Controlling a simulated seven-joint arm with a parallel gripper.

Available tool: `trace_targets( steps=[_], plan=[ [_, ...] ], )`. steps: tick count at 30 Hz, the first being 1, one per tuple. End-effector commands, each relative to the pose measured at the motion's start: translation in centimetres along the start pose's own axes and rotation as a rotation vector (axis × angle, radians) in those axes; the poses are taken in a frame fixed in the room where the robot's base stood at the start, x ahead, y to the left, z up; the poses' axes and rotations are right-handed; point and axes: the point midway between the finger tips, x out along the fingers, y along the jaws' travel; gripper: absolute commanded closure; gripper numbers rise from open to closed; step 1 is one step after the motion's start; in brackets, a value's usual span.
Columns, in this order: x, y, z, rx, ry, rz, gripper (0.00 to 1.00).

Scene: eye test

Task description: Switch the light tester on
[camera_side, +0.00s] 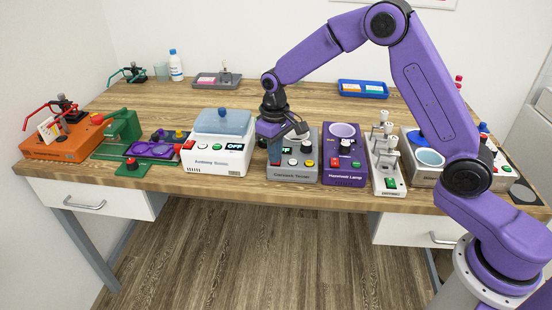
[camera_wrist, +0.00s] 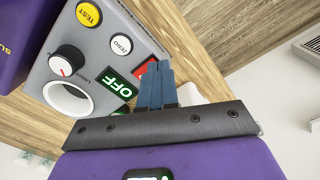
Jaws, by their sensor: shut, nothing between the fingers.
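The light tester is a grey box whose display (camera_wrist: 116,84) reads OFF in the wrist view. Its face (camera_wrist: 92,45) has a yellow TEST button, a white ZERO button, a LIGHT knob and a pale ring. A red switch (camera_wrist: 144,76) at its edge is partly hidden behind my fingers. In the side view, I take the tester to be the grey box (camera_side: 291,174) under my gripper. My gripper (camera_side: 275,159) points down at its left part. Its blue fingers (camera_wrist: 154,66) are shut and empty, overlapping the red switch in view. I cannot tell whether they touch it.
A white stand (camera_side: 388,183) is farther right. The wooden table (camera_side: 300,103) is mostly clear behind this row.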

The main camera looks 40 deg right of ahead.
Motion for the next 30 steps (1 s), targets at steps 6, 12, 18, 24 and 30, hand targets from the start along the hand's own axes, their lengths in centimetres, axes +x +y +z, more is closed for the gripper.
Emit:
trace_targets(
  steps=[6,12,18,24,30],
  plan=[
    [0.3,0.0,0.0,0.000,0.000,0.000,1.00],
    [0.6,0.0,0.0,0.000,0.000,0.000,1.00],
    [0.8,0.0,0.0,0.000,0.000,0.000,1.00],
    [1.1,0.0,0.0,0.000,-0.001,0.000,1.00],
    [0.8,0.0,0.0,0.000,0.001,0.000,1.00]
  ],
)
